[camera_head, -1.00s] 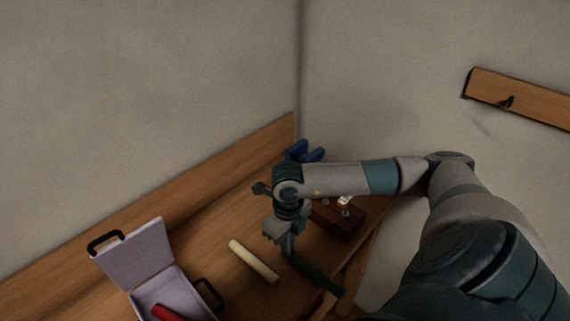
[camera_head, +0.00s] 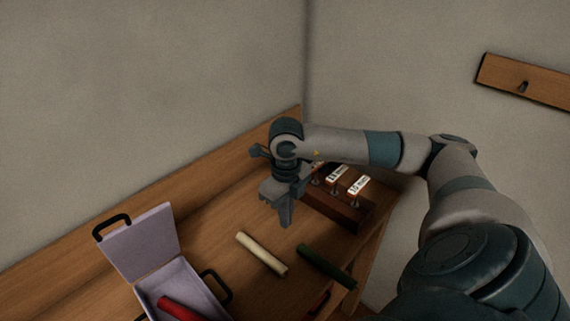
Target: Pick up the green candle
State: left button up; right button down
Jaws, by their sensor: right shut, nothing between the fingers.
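A dark green candle (camera_head: 327,266) lies on its side on the wooden worktop, near its right edge. My right gripper (camera_head: 287,222) is shut and empty. It points down above the worktop, up and to the left of the green candle in the picture, and apart from it. A cream candle (camera_head: 262,254) lies to the left of the green one, roughly parallel to it. My left gripper is not in view.
An open lilac case (camera_head: 148,243) with black handles stands at lower left with a red candle (camera_head: 178,308) in it. A dark wooden box (camera_head: 335,208) with several white-labelled items stands behind the green candle. Walls (camera_head: 150,90) rise behind the worktop (camera_head: 215,215).

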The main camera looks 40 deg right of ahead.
jog(key=shift+w+a+r+b, duration=0.1)
jog(key=shift+r+b, duration=0.35)
jog(key=shift+r, duration=1.9)
